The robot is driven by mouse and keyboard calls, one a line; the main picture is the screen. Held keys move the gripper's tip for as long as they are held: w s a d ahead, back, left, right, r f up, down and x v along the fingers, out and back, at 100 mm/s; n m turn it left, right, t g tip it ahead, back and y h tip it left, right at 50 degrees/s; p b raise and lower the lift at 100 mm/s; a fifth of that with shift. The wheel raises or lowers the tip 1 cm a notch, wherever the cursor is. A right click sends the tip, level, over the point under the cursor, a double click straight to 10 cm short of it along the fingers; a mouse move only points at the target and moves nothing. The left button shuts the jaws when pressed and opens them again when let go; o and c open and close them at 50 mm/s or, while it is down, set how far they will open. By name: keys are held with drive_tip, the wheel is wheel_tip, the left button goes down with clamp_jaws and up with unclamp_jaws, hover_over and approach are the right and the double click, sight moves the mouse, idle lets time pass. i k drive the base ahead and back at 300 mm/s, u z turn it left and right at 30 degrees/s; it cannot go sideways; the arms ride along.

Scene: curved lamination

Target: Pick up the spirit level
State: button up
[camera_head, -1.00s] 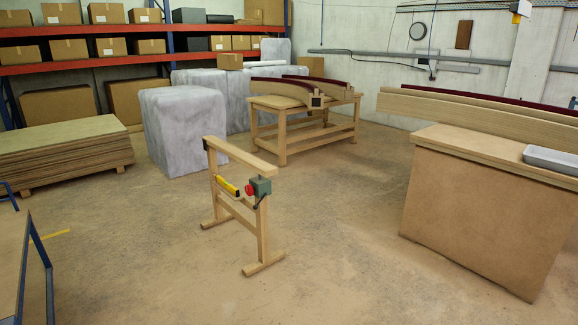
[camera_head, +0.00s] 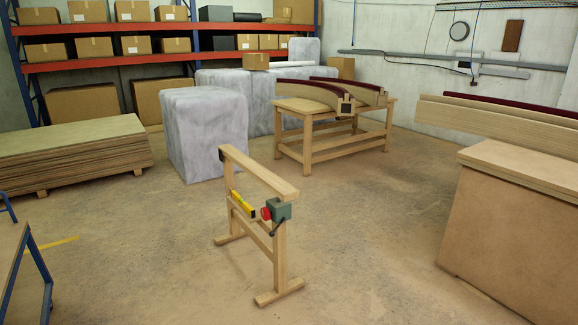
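A small yellow spirit level (camera_head: 243,205) rests on the lower rail of a wooden trestle (camera_head: 258,176) in the middle of the floor. It lies lengthwise along the rail, below the top beam. A grey-green box with a red knob and a dark crank (camera_head: 279,211) is fixed at the trestle's near post, close to the right end of the level. My gripper is not in view.
Wrapped grey blocks (camera_head: 206,136) stand behind the trestle. A wooden table with curved laminated beams (camera_head: 326,106) is behind right. A large wooden bench (camera_head: 514,215) stands at right, a plywood stack (camera_head: 70,155) at left. Floor around the trestle is clear.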

sight(244, 206)
drive_tip(key=u, duration=0.35)
drive_tip(key=i, duration=1.35)
drive_tip(key=u, duration=0.95)
drive_tip(key=i, duration=1.2)
drive_tip(key=u, duration=0.85)
drive_tip(key=i, duration=2.55)
drive_tip(key=z, duration=0.15)
